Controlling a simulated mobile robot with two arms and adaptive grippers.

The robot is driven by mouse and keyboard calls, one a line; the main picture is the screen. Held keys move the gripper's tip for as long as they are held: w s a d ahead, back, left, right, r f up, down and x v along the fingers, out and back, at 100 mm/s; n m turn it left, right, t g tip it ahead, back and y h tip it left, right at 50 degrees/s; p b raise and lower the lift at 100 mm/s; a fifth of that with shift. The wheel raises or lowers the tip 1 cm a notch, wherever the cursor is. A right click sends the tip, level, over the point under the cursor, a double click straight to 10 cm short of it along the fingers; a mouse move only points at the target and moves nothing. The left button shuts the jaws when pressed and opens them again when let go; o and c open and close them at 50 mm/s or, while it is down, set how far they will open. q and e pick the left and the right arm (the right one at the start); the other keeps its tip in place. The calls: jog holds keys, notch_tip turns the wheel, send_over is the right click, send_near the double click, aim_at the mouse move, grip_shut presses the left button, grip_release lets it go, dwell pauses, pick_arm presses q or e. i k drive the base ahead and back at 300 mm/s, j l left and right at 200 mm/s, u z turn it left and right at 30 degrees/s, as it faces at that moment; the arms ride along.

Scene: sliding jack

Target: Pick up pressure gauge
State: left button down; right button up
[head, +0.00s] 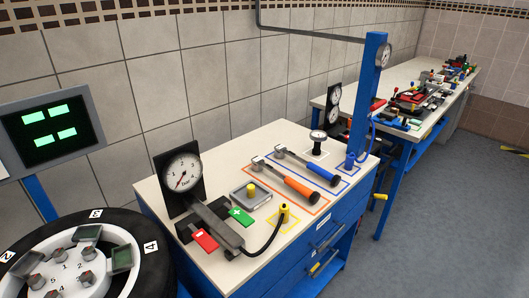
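A small pressure gauge (318,136) with a pale round face and a dark body stands in a white outlined square at the back right of the near workbench. A larger round dial (182,172), its face marked in bar, stands on a black plate at the bench's left end. I cannot tell from the picture alone which of the two the task names. Neither of my grippers is in view, and nothing is seen touching either gauge.
The near bench top (262,146) also bears an orange-handled tool (300,190), a blue-handled tool (322,174), green and red blocks and a yellow-tipped hose. A blue post (368,95) rises at its right end. A tyre (150,262) stands at the lower left.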

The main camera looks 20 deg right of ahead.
aim_at(319, 137)
jog(key=i+l+u, duration=0.2)
jog(key=l, duration=0.65)
jog(key=l+u, duration=0.25)
jog(key=l, duration=0.65)
